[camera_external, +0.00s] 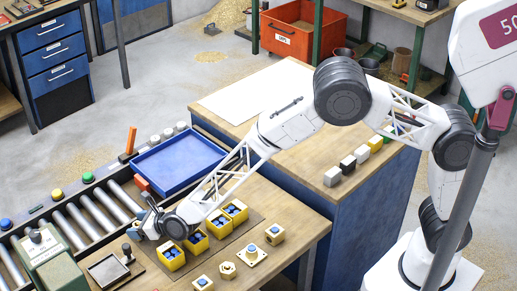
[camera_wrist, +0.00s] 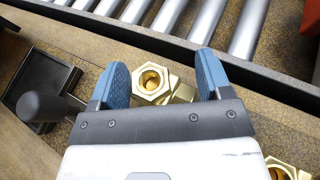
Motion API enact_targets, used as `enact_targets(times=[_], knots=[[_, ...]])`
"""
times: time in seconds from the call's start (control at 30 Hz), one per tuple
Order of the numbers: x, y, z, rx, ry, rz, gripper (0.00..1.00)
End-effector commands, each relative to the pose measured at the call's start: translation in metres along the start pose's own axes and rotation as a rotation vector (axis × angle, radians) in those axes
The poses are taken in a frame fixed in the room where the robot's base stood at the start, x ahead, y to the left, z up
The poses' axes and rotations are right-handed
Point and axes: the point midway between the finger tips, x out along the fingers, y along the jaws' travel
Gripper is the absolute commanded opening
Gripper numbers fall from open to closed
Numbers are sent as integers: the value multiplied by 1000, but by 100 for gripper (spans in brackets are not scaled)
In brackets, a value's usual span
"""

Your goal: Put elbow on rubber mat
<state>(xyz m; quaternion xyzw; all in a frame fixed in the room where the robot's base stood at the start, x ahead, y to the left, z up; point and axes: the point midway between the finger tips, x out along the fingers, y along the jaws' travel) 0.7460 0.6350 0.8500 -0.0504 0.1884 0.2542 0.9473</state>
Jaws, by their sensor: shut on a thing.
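My gripper (camera_external: 148,222) is low over the bench by the conveyor's near edge, left of the yellow bins. In the wrist view its two blue fingertips (camera_wrist: 162,78) stand either side of a brass elbow (camera_wrist: 181,94) with a hexagonal open end facing up. The gripper is shut on it. The elbow cannot be made out in the external view, and whether it touches the surface below is unclear.
Yellow bins with blue contents (camera_external: 171,257) stand right of my gripper. A dark tray (camera_external: 107,268) and black-knobbed tool (camera_wrist: 45,105) are nearby. A roller conveyor (camera_external: 85,222) and blue tray (camera_external: 180,160) lie behind.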

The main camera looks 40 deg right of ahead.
Motion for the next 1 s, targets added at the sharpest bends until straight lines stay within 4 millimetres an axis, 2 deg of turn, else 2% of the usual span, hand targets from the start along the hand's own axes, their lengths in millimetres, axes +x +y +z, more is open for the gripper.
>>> enact_targets(times=[0.03, 0.07, 0.2, 0.67, 1.0], knots=[[0, 0, 0, 0, -1, 0, 29], [0, 0, -1, 0, 0, 0, 76], [0, 0, -1, 0, 0, 0, 97], [-2, 0, 2, 0, 0, 0, 97], [-23, 0, 2, -1, 0, 1, 97]])
